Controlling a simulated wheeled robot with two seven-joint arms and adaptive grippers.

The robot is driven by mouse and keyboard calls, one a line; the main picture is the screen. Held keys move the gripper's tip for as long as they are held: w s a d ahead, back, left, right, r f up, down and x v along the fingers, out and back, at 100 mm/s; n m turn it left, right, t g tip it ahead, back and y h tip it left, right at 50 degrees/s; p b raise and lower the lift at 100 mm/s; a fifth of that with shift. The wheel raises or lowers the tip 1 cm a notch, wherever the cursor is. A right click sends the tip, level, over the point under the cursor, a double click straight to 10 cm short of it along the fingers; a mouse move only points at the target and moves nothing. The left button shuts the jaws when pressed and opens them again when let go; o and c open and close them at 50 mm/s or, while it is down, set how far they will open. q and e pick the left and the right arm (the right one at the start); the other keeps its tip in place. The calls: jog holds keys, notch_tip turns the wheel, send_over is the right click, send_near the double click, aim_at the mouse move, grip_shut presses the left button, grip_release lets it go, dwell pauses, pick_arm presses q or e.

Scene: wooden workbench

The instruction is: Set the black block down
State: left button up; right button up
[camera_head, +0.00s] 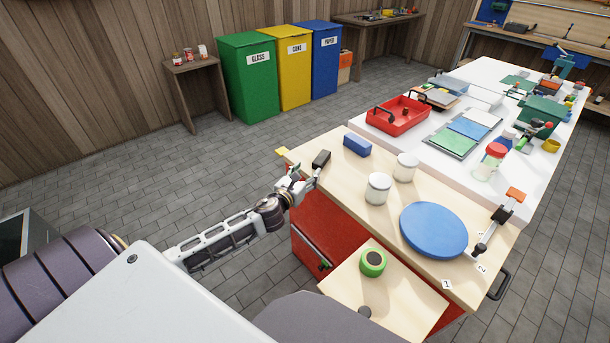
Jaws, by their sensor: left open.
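The black block (321,160) is at the near-left corner of the wooden bench top (335,143). It appears to rest on the wood, close to the edge. My left gripper (309,175) is open, just in front of and slightly left of the block. At this size I cannot tell whether a fingertip still touches it. My right gripper is not in view.
A blue block (357,146) lies right of the black block. Two white-lidded jars (378,188) (405,167) and a blue disc (433,229) stand further right. A red tray (398,116) sits behind. A green roll (372,262) is on the lower board.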

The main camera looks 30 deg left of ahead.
pick_arm(q)
jog(key=shift+s, duration=0.3)
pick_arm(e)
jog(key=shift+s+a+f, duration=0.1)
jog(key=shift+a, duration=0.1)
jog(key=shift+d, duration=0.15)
pick_arm(q)
jog(key=s+a+f+n+g, duration=0.15)
jog(key=s+f+n, duration=0.35)
jog(key=f, duration=0.5)
jog(key=s+f+n+g+y, duration=0.1)
jog(key=s+f+n+g, duration=0.15)
jog(key=f+n, duration=0.55)
jog(key=s+a+f+n+g, duration=0.1)
jog(key=s+f+n+g, duration=0.25)
jog(key=f, duration=0.85)
jog(key=s+d+f+n+g, duration=0.2)
jog(key=s+d+f+n, duration=0.2)
jog(key=s+f, duration=0.3)
jog(key=s+d+f+n+g+h, duration=0.1)
jog(key=s+d+f+n+g, duration=0.1)
jog(key=s+f+n, duration=0.5)
jog(key=s+d+f+n+g+h, duration=0.1)
jog(key=s+d+f+n+g, duration=0.1)
jog(key=s+d+f+n, duration=0.3)
jog(key=s+f, duration=0.4)
jog(key=s, duration=0.2)
jog(key=shift+d, duration=0.3)
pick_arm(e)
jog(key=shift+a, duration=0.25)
